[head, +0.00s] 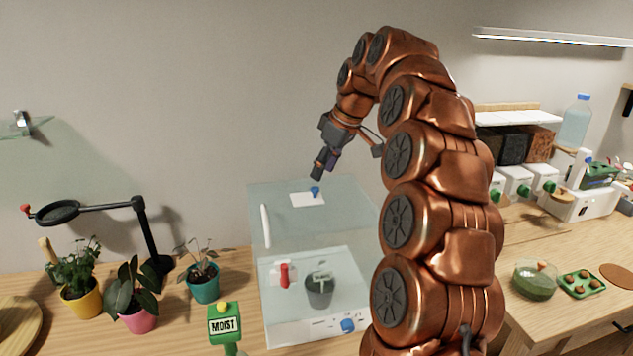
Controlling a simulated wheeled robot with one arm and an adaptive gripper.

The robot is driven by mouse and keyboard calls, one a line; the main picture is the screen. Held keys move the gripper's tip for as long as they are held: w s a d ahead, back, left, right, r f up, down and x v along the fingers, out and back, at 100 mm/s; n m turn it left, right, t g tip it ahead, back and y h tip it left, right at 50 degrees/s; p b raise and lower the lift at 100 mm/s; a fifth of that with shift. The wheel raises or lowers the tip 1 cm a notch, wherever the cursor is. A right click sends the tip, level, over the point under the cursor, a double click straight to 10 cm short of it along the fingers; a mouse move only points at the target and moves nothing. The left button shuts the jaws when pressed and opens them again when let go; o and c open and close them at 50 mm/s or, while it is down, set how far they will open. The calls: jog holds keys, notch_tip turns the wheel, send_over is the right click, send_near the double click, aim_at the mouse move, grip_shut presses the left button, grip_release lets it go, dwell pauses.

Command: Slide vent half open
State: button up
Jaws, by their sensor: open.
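A clear glass-like case (262,215) stands on the wooden bench, left of my arm. A white vent plate (302,200) with a blue knob (315,191) lies on its top panel. How far the vent stands open cannot be made out at this size. My gripper (318,176) points down just above the blue knob, with its dark fingers open. Whether the fingertips are around the knob or only over it cannot be told. Inside the case stands a dark pot (320,290) with a label. The case's front has a red handle (285,275) and a blue dial (348,326).
Potted plants in a yellow pot (80,304), a pink pot (139,318) and a teal pot (204,287) stand left of the case, near a black magnifier (60,212). A green "MOIST" meter (225,324) stands in front. My arm hides the case's right side.

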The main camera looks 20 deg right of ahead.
aim_at(315, 188)
jog(key=shift+p+x, duration=0.7)
jog(key=shift+x, duration=1.85)
jog(key=shift+c, duration=0.5)
grip_shut()
